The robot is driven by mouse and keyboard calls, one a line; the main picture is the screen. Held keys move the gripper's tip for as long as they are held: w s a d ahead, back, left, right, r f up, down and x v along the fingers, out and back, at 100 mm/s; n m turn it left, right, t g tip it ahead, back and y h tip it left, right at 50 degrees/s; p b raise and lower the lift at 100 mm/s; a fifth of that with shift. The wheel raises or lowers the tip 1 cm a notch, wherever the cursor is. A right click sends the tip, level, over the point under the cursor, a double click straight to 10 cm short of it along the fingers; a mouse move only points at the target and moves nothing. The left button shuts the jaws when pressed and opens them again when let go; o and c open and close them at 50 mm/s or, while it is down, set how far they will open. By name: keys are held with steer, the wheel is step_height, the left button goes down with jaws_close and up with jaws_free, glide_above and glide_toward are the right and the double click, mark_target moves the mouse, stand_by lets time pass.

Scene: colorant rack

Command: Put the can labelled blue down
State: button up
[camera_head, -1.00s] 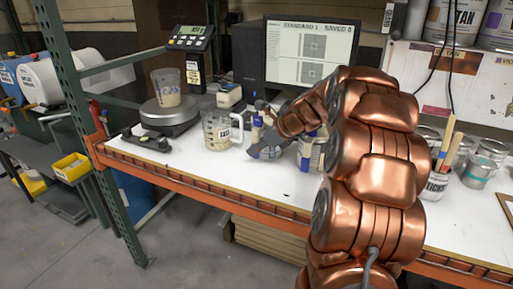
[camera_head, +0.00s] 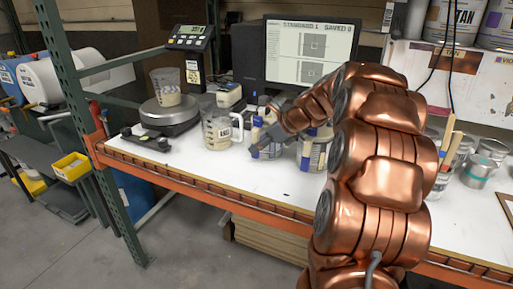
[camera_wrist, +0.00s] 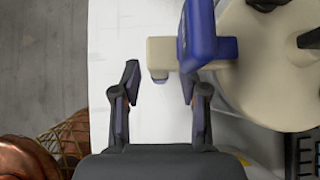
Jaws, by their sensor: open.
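Two beige-and-blue cans stand on the white worktop in the head view: one behind my gripper (camera_head: 257,133), and a second can (camera_head: 318,156) to its right, partly covered by my arm. Their colour names are not readable, so I cannot tell which is labelled blue. My gripper (camera_wrist: 158,95) is open, with nothing held between its fingertips. In the wrist view, a beige can top (camera_wrist: 265,70) fills the upper right. Its blue handle (camera_wrist: 199,35) and beige spout piece (camera_wrist: 163,55) reach over the worktop just beyond the fingertips; the right fingertip is close to the handle.
A clear measuring jug (camera_head: 216,130) stands left of the cans. Further left is a scale (camera_head: 170,115) with a cup on it. A monitor (camera_head: 311,55) stands behind. Metal tins (camera_head: 478,172) are at the right. The worktop's front strip (camera_head: 225,180) is clear.

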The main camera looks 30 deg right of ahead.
steer(key=v, duration=1)
steer(key=s+a+f+n+g, duration=0.25)
steer(key=s+a+n, duration=0.2)
steer(key=a, duration=0.35)
steer(key=s+a+f+n+g, duration=0.2)
steer(key=s+a+f+n, duration=0.1)
steer(key=a+n, duration=0.4)
steer(key=s+a+f+n+g, duration=0.2)
steer(key=s+a+n, duration=0.2)
steer(key=a, duration=0.5)
steer(key=s+a+f+n+g+h, duration=0.1)
steer(key=s+a+f+n+h, duration=0.1)
steer(key=s+f+n, duration=0.2)
steer(key=s+a+f+n+g+h, duration=0.1)
steer(key=s+f+n, duration=0.3)
steer(key=s+n, duration=0.6)
steer(key=s+g+h, duration=0.1)
steer(key=s, duration=0.4)
steer(key=shift+a, duration=0.4)
steer(key=shift+n, duration=0.25)
